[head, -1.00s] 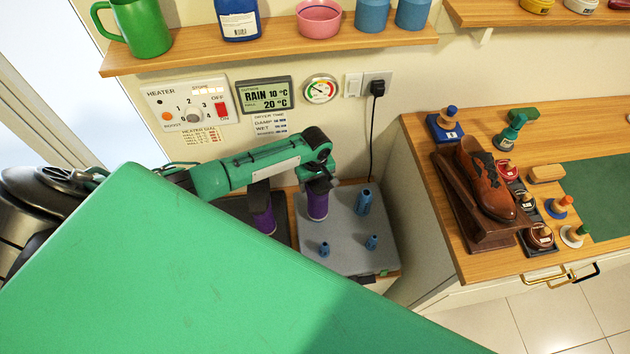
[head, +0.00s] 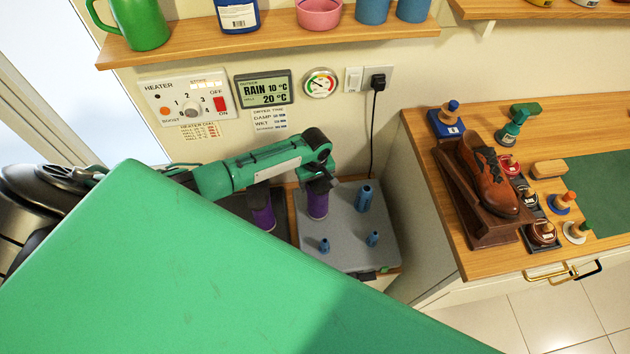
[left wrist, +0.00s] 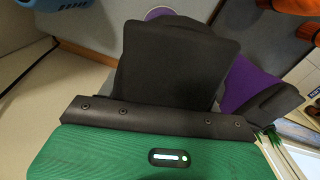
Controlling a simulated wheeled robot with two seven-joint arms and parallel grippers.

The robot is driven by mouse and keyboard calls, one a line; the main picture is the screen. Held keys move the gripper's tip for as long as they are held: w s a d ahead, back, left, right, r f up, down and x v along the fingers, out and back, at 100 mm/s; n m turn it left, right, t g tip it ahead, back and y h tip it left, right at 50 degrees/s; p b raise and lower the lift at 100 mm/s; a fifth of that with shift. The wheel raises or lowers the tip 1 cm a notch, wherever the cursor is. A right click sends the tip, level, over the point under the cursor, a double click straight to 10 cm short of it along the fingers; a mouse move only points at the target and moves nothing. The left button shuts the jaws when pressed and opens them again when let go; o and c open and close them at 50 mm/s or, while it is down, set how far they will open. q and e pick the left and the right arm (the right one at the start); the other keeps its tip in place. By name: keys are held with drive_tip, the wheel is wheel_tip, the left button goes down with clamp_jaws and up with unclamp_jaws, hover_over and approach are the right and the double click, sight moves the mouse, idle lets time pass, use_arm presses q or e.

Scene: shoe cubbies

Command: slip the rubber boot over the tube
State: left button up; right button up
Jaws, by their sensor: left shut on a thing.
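A grey rack plate (head: 345,228) carries a tall blue tube (head: 364,198) at the back right and two short blue pegs (head: 324,246) at the front. My left gripper (head: 319,184) is shut on a purple rubber boot (head: 317,205), sole up and opening down, over the plate's back left. No tube shows under this boot; I cannot tell whether one is inside it. A second purple boot (head: 263,215) stands upside down to its left. In the left wrist view, a black finger hides most of the held boot, and purple (left wrist: 240,82) shows to its right. My right gripper is out of view.
A wall shelf (head: 270,37) with a green mug (head: 140,22) hangs above my arm. A cord (head: 374,130) drops from the wall plug behind the rack. A wooden counter (head: 455,230) with a brown shoe (head: 488,175) stands to the right.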

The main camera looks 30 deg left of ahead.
use_arm(q)
drive_tip(key=shift+f, duration=0.15)
drive_tip(key=o, duration=1.3)
wheel_tip(320, 180, up, 14)
drive_tip(key=shift+f+b, duration=0.1)
drive_tip(key=shift+b, duration=0.65)
